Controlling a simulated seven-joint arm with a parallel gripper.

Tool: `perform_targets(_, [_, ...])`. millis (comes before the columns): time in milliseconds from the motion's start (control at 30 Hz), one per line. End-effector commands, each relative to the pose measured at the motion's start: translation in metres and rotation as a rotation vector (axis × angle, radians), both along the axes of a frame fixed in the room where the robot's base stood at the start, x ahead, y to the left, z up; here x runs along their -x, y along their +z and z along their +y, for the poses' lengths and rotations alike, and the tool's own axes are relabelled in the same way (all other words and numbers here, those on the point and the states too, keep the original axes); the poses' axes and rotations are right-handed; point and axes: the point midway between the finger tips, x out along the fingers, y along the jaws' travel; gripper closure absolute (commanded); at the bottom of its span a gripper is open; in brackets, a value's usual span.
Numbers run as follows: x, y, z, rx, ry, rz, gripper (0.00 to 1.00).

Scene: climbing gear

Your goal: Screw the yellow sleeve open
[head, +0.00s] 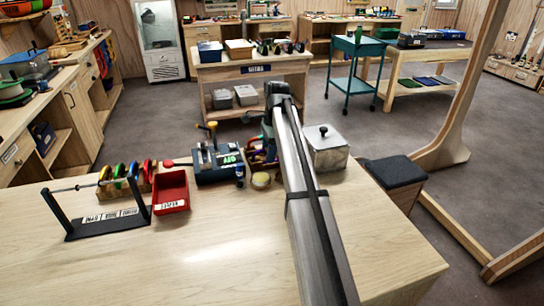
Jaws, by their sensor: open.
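A black stand (108,222) with two posts, a thin bar and a white label is at the left of the wooden table. I see nothing held.
A red bin (171,191) stands right of the stand. A dark device (217,163) with a yellow-topped lever, a small blue bottle (240,174), a yellow round tin (261,180) and a lidded metal box (326,150) line the table's back. The table's front is clear.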

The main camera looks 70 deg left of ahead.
Motion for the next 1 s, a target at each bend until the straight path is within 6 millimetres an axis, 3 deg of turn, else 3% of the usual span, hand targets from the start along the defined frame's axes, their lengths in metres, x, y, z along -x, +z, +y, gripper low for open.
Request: perform_targets(1000, [0.000, -0.001, -0.010, 0.001, 0.000, 0.000, 0.53])
